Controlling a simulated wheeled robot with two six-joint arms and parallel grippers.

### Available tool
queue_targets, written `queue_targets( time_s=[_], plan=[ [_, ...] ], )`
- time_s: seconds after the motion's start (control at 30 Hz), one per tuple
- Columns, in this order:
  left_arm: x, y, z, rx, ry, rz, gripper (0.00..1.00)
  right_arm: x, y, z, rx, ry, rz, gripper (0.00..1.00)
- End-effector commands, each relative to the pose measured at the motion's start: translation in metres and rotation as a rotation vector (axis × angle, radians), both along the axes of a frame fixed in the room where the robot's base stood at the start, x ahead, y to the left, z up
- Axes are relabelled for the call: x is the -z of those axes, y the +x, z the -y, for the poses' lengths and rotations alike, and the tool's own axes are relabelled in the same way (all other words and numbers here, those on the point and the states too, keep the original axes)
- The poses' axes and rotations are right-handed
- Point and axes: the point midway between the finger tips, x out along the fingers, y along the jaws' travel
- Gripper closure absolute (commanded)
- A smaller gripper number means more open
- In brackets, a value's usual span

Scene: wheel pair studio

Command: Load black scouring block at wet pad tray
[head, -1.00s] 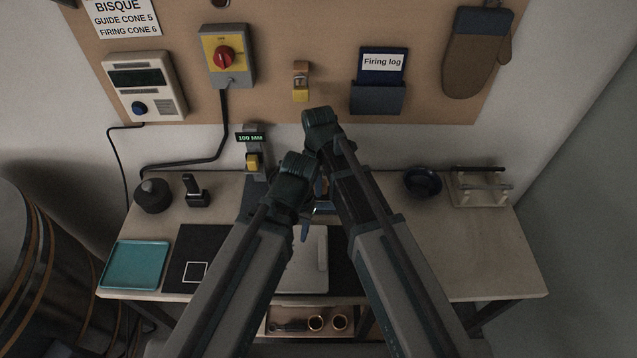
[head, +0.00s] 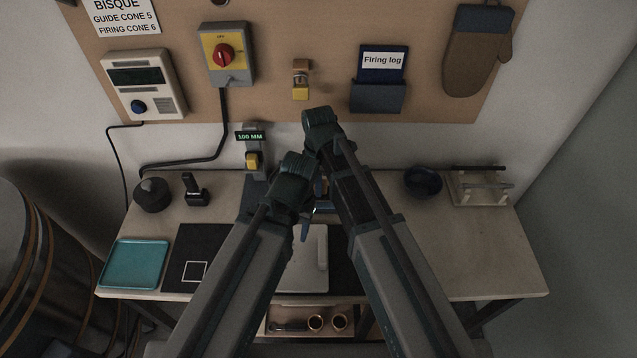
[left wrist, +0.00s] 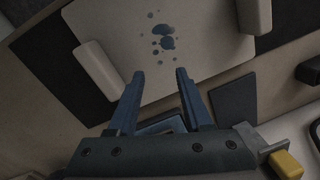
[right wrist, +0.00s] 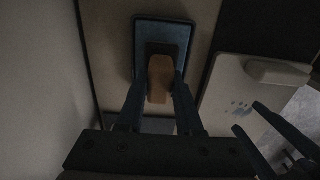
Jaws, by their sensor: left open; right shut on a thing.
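My right gripper (right wrist: 160,82) is shut on a brown grip block (right wrist: 160,70) in the right wrist view. A dark piece (right wrist: 160,48) shows behind the brown block, over a blue dark-rimmed tray (right wrist: 178,30). I cannot tell whether the dark piece touches the tray. My left gripper (left wrist: 160,74) is open and empty, above a pale board (left wrist: 190,70) with blue wet spots and raised white end pieces. Its fingers also show at the right wrist view's lower right. In the head view my forearms hide most of the work spot; a blue finger (head: 306,231) shows between them.
A teal tray (head: 135,264) and a black mat (head: 195,272) with a white square lie at the left. A dark round pot (head: 152,195) stands behind. A blue bowl (head: 423,182) and a pale rack (head: 480,187) stand at the right. The right front bench is clear.

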Motion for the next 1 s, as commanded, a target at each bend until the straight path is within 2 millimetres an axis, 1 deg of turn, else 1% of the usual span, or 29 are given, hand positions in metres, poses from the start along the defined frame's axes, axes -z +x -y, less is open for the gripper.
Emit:
queue_targets(
  time_s=[0.67,1.0],
  plan=[
    [0.0085,0.0,0.0,0.0,0.0,0.0,0.5,0.0084,0.0,0.0,0.0,0.0,0.0,1.0],
    [0.008,0.0,0.0001,0.0,0.0,0.0,0.5,0.008,0.0,0.0,0.0,0.0,0.0,1.0]
  ],
)
